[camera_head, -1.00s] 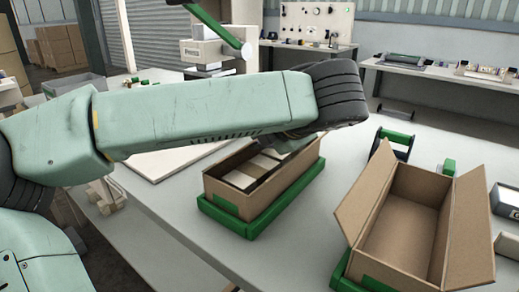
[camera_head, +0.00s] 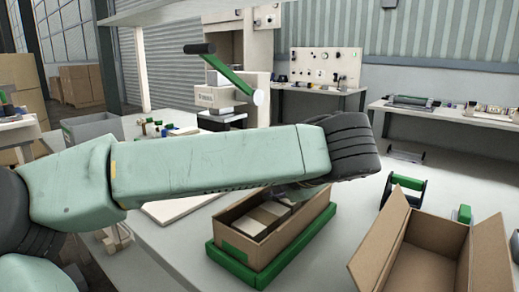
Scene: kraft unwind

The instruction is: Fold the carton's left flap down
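An open, empty-looking cardboard carton (camera_head: 430,240) stands at the lower right, its bottom cut off by the picture edge. Its left flap (camera_head: 381,238) stands up and leans outward to the left. Its right flap (camera_head: 490,262) also stands up. My arm stretches across the picture from the left, and its dark end joint is above and left of the carton. My gripper is not visible; it is hidden behind or beyond the arm.
A second cardboard box (camera_head: 258,257) with pale blocks inside sits in a green tray (camera_head: 228,265) left of the carton. A green-and-black holder (camera_head: 408,188) stands behind the carton. A press with a green lever (camera_head: 230,75) stands at the back.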

